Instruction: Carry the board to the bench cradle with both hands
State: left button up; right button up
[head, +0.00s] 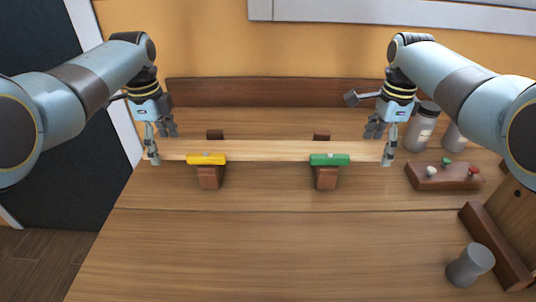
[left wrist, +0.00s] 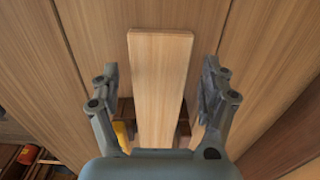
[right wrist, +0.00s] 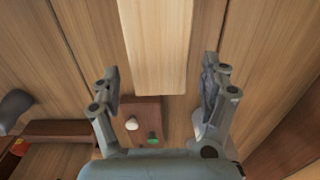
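The board (head: 265,151) is a long pale plank. It lies level across the two brown wooden supports of the bench cradle (head: 210,180), with a yellow block (head: 206,159) at the left support and a green block (head: 329,160) at the right one. My left gripper (head: 162,146) is at the board's left end. In the left wrist view the board (left wrist: 158,80) runs between its open fingers, with gaps on both sides. My right gripper (head: 380,146) is at the right end. In the right wrist view the board's end (right wrist: 158,50) lies between its open fingers, also with gaps.
A brown block with coloured knobs (head: 443,177) sits right of the board. A grey cylinder (head: 470,265) and a dark wooden bar (head: 495,245) are at the front right. The bench front (head: 230,255) is clear.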

jog(key=shift+r, duration=0.35)
pick_arm(q)
notch_tip(320, 180, up, 12)
pick_arm(e)
notch_tip(320, 180, up, 11)
jog(key=shift+r, duration=0.15)
dwell(0.3)
pick_arm(q)
jog(key=shift+s, duration=0.1)
pick_arm(e)
jog(key=shift+s, duration=0.1)
